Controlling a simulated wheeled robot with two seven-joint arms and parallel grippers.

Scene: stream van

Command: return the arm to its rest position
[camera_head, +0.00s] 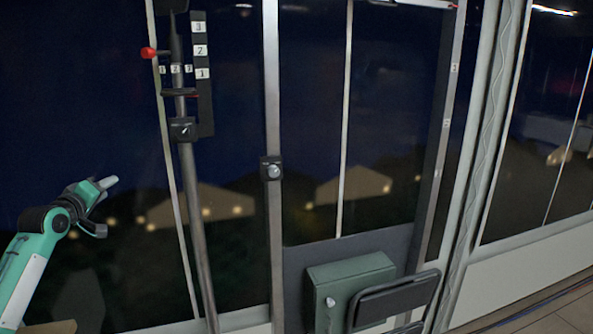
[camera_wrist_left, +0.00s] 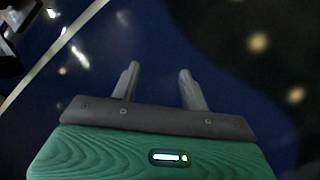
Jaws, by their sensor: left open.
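My left arm (camera_head: 30,265), green with black joints, comes in from the lower left in the head view. Its gripper (camera_head: 108,205) is raised in front of the dark window, to the left of the metal pole. The gripper is open and nothing shows between its fingers. In the left wrist view the two grey fingers (camera_wrist_left: 158,88) stand apart with only dark blurred background between them. My right gripper is in neither view.
A metal pole (camera_head: 195,215) carries a red-knobbed lever (camera_head: 149,53) and number labels. A second post (camera_head: 272,120) has a round knob. A green box (camera_head: 345,285) and a dark chair-like panel (camera_head: 398,298) are at the lower right. Space around the gripper looks clear.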

